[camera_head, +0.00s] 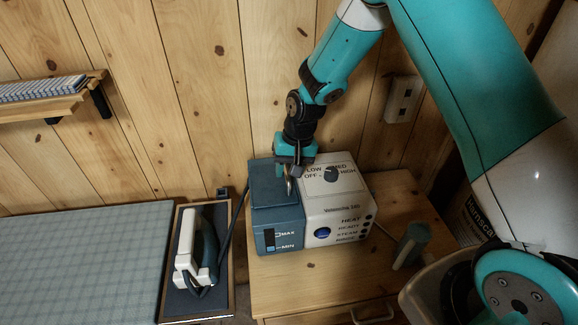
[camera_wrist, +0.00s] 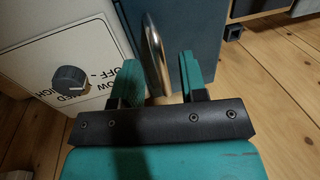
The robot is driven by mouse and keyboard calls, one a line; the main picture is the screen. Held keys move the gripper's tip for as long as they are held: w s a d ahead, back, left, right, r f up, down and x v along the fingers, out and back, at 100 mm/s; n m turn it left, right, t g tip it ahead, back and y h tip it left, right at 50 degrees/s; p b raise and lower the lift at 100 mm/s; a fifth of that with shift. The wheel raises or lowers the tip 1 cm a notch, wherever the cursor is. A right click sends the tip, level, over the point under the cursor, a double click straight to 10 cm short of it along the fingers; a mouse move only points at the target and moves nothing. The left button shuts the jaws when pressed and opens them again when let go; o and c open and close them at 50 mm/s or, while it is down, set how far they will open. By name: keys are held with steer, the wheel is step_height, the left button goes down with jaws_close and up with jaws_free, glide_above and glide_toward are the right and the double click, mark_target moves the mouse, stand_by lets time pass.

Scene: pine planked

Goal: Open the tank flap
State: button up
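The steam station has a dark blue tank (camera_head: 279,237) on its left side, with a blue flap (camera_head: 268,190) on top that looks closed. The flap also shows in the wrist view (camera_wrist: 203,32). A curved metal handle (camera_head: 289,187) is at the flap's right side, near the white housing; it also shows in the wrist view (camera_wrist: 156,52). My gripper (camera_head: 287,170) points down over the flap's right side. In the wrist view its teal fingers (camera_wrist: 160,78) are apart, with the handle in line with the gap between them. I cannot tell if either finger touches it.
The white housing (camera_head: 340,195) with a knob (camera_head: 331,174) adjoins the tank on the right. An iron (camera_head: 193,247) rests on a tray (camera_head: 229,285) beside the ironing board (camera_head: 80,265). A grey-green object (camera_head: 411,245) stands right on the wooden cabinet (camera_head: 300,285). A plank wall is behind.

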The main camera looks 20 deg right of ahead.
steer(key=shift+f, duration=0.3)
jaws_close()
steer(key=shift+a, duration=0.1)
